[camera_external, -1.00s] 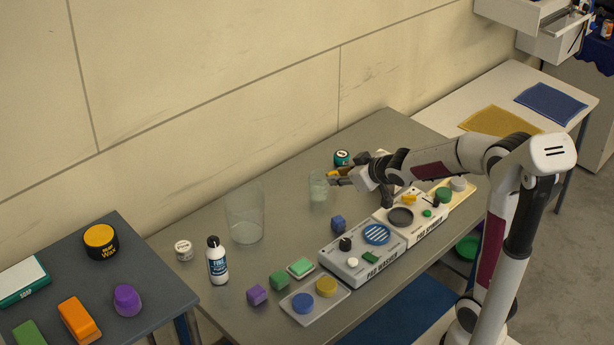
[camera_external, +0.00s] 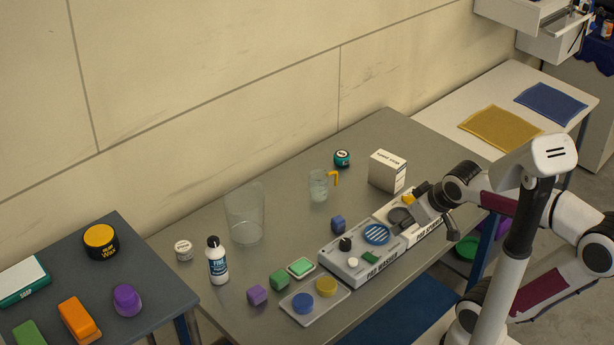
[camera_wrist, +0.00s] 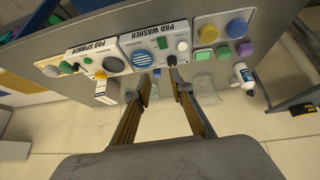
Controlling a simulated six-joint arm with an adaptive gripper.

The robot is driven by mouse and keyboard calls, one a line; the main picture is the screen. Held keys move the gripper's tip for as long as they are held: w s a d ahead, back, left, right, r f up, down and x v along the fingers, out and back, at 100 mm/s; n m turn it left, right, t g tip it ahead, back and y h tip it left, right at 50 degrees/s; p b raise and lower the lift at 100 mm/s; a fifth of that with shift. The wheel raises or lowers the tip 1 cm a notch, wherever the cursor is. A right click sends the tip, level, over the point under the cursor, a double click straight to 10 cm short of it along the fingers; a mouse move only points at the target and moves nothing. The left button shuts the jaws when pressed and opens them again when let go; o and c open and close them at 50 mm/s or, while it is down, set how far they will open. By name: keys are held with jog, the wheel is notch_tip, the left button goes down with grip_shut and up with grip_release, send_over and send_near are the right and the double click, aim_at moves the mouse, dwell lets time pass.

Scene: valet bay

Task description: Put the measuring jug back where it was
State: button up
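The measuring jug (camera_external: 318,187), clear with a yellow-orange handle on its right, stands upright on the grey table (camera_external: 280,205) in the external view. Its lower part looks pale, perhaps with liquid in it. My gripper (camera_external: 438,216) is well to the right of the jug, by the pad spinner, not touching the jug. In the wrist view my gripper's two fingers (camera_wrist: 161,82) are apart with nothing held between them. I cannot make out the jug clearly in the wrist view.
A large clear container (camera_external: 244,215) stands left of the jug. A white box (camera_external: 388,171) and a teal tin (camera_external: 342,158) stand to its right. The pad washer (camera_external: 362,253) and pad spinner (camera_external: 412,214) line the front edge. The table around the jug is clear.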

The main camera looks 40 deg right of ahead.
jog(key=s+a+f+g, duration=0.1)
jog(key=s+a, duration=0.1)
jog(key=s, duration=0.3)
jog(key=shift+s+y, duration=0.4)
